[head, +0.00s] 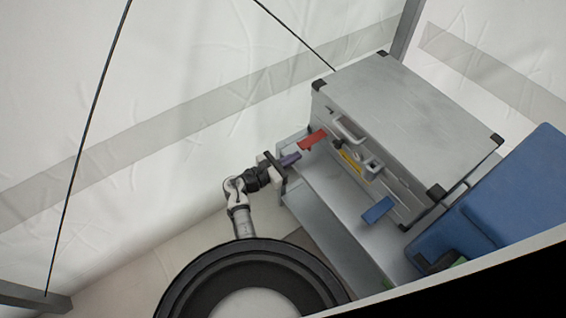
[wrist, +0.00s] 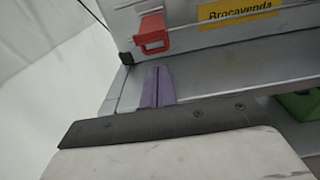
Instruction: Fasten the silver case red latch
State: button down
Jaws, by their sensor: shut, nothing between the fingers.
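The silver case (head: 410,110) stands on a grey shelf, its lid down. Its red latch (head: 312,139) sticks out from the front face near the left end. The red latch also shows in the wrist view (wrist: 152,33), above my gripper and a little left of the picture's middle. My gripper (head: 297,157) is just below and left of the red latch in the head view. In the wrist view its purple fingers (wrist: 157,72) are together and empty, with a gap between the tips and the latch.
A blue latch (head: 377,210) sticks out at the case's right end, with a handle (head: 349,128) between the latches. A yellow label (wrist: 238,10) is on the front. The grey shelf (head: 335,190) has bare room before the case. A blue case (head: 500,200) stands at right.

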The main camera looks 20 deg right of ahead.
jog(key=shift+x, duration=1.75)
jog(key=shift+r+p, duration=0.15)
jog(key=shift+p, duration=0.2)
jog(key=shift+a+r+p, duration=0.1)
jog(key=shift+r+p, duration=0.1)
jog(key=shift+p, duration=0.15)
jog(key=shift+y+p, duration=0.3)
jog(key=shift+p, duration=0.05)
jog(key=shift+a+p, duration=0.1)
jog(key=shift+p, duration=0.25)
